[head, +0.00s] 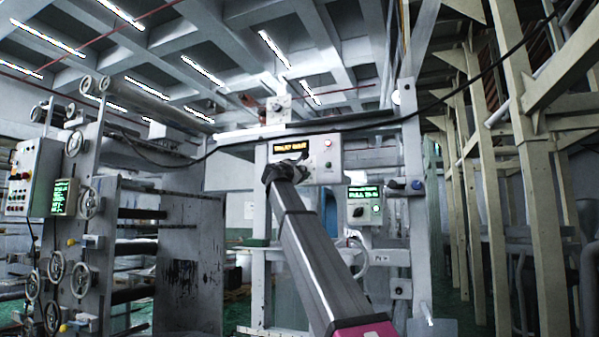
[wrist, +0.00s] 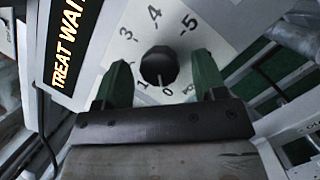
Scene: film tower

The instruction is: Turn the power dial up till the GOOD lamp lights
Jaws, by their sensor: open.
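The power dial (wrist: 158,66) is a round black knob on a pale panel, with numbers around it. A light pointer mark on its lower edge points near the 0. My gripper (wrist: 161,62) is open, with one green finger on each side of the dial; I cannot tell whether they touch it. In the head view my gripper (head: 287,170) is at the panel (head: 319,172) and hides the dial. An amber display (wrist: 76,40) reads TREAT WAIT. A small pale reddish lamp (head: 327,143) shows on the panel's right; its label is unreadable and no bright glow shows.
A second box with a green screen (head: 363,193) and a dark knob hangs to the right below the panel. A control box (head: 32,177) and a roller frame with handwheels (head: 90,205) stand at left. Pale posts (head: 490,180) stand at right.

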